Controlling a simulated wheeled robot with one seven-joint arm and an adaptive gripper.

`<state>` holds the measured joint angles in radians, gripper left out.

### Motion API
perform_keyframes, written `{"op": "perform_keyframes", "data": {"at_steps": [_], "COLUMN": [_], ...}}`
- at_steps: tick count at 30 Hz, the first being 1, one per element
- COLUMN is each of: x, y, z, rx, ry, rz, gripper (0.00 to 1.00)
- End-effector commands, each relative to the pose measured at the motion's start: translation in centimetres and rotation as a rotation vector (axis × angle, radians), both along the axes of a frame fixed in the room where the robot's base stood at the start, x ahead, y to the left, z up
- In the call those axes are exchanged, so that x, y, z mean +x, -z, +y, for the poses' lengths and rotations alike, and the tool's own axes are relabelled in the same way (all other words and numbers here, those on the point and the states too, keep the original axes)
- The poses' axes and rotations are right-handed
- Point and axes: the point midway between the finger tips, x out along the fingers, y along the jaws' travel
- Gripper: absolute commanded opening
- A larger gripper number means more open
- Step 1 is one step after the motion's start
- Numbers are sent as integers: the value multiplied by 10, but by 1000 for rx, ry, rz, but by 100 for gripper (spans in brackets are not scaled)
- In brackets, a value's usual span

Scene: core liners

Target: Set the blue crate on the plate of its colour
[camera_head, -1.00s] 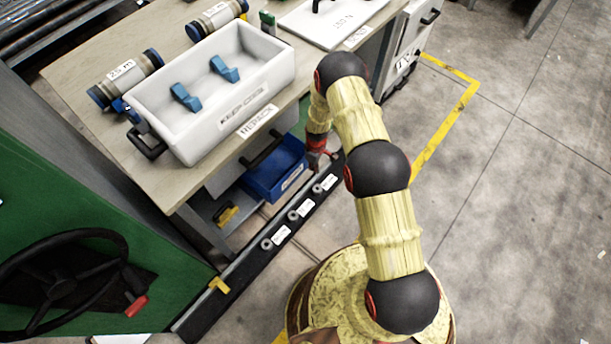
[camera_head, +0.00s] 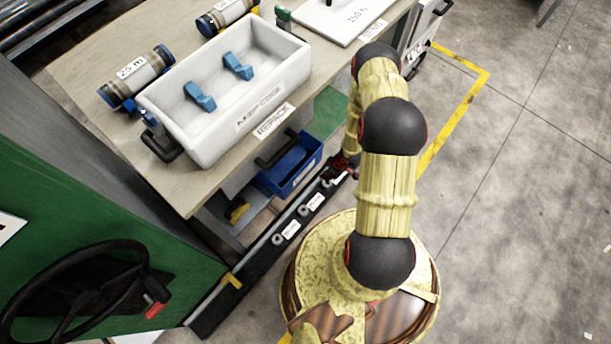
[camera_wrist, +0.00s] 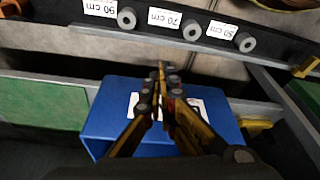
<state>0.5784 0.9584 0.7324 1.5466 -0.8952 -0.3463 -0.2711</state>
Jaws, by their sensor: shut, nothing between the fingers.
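The blue crate (camera_head: 291,170) sits on a low shelf under the workbench, with a white label on its front. In the wrist view the crate (camera_wrist: 105,118) lies behind my fingers, which cover part of its label. My gripper (camera_wrist: 162,72) is shut and empty, its fingertips overlapping the crate's edge in that view; I cannot tell whether they touch. In the head view my gripper (camera_head: 338,181) is small, just right of the crate. A green plate (camera_head: 326,112) lies on the shelf beside the crate. I see no blue plate.
A black rail (camera_head: 262,252) with several length labels runs along the shelf front. The workbench (camera_head: 185,190) overhangs the shelf and carries a white bin (camera_head: 200,135) holding blue parts. A yellow object (camera_head: 238,210) lies left of the crate. Open floor lies right.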

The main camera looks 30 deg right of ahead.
Motion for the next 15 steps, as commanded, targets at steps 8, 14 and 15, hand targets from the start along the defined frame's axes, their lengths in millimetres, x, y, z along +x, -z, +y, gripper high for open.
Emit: {"op": "perform_keyframes", "data": {"at_steps": [8, 14, 15], "x": [6, 16, 18], "y": [35, 74, 81], "z": [6, 12, 13], "rx": [3, 2, 2], "ry": [9, 9, 9], "rz": [6, 6, 6], "gripper": [0, 0, 0]}}
